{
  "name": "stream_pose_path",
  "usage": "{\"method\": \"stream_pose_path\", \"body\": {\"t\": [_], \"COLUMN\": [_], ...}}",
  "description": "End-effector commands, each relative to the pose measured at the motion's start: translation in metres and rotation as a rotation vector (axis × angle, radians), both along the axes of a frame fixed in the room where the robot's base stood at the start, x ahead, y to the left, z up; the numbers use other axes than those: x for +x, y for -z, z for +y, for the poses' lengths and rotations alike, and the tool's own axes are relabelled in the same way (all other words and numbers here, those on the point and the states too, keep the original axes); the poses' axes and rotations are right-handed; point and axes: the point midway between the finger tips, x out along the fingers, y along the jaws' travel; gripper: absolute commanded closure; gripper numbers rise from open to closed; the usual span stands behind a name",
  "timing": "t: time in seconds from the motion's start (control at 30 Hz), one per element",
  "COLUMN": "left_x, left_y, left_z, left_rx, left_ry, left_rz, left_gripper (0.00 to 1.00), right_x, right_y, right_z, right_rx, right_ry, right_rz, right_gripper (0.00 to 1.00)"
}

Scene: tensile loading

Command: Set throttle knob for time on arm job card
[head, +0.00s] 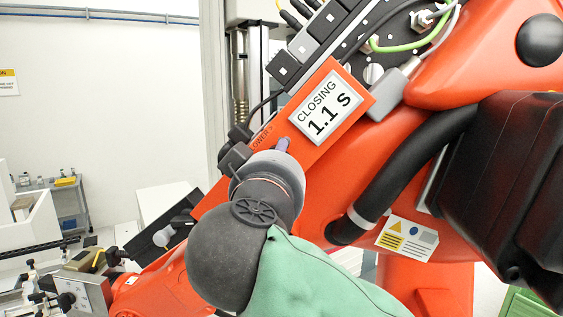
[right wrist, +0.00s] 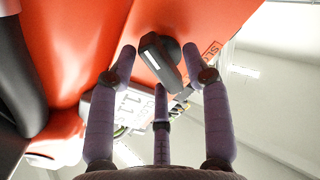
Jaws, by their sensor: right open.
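The job card (head: 326,114) on the orange arm reads "CLOSING 1.1 S"; it also shows at an angle in the right wrist view (right wrist: 128,107). The throttle knob (head: 235,158) is black, beside the lettered edge of the orange plate. In the right wrist view the knob (right wrist: 158,56) has a bar-shaped grip with a small white mark. My right gripper (head: 264,156) is open, its three purple fingers (right wrist: 160,64) spread around the knob with visible gaps. In the head view the gripper body hides part of the plate. My left gripper is not in view.
Black modules (head: 312,40) and cables sit above the card. A thick black hose (head: 400,170) and a dark case (head: 500,190) fill the right side. Small equipment (head: 75,290) stands at lower left.

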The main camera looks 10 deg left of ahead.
Motion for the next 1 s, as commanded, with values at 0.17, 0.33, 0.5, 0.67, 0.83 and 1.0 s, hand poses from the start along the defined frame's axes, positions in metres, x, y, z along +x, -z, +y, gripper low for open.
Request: {"method": "stream_pose_path", "body": {"t": [0.17, 0.33, 0.5, 0.67, 0.83, 1.0], "left_x": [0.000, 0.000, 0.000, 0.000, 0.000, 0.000], "left_y": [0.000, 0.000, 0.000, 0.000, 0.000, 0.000], "left_z": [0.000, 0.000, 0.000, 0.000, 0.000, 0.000], "left_rx": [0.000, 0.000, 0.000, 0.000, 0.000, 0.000], "left_ry": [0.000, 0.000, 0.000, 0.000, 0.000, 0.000], "left_rz": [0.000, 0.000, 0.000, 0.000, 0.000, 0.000], "left_gripper": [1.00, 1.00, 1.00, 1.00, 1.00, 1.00], "right_x": [-0.028, -0.063, -0.092, -0.108, -0.113, -0.113], "right_y": [-0.001, -0.001, -0.001, -0.001, 0.000, 0.000], "right_z": [-0.003, -0.006, -0.009, -0.011, -0.012, -0.012], "right_rx": [0.001, 0.001, 0.000, 0.001, 0.000, 0.001], "right_ry": [-0.004, -0.004, -0.003, -0.001, 0.001, 0.002], "right_rz": [-0.002, -0.003, -0.002, -0.002, -0.001, -0.001], "right_gripper": [0.51, 0.51, 0.51, 0.51, 0.51, 0.51]}}
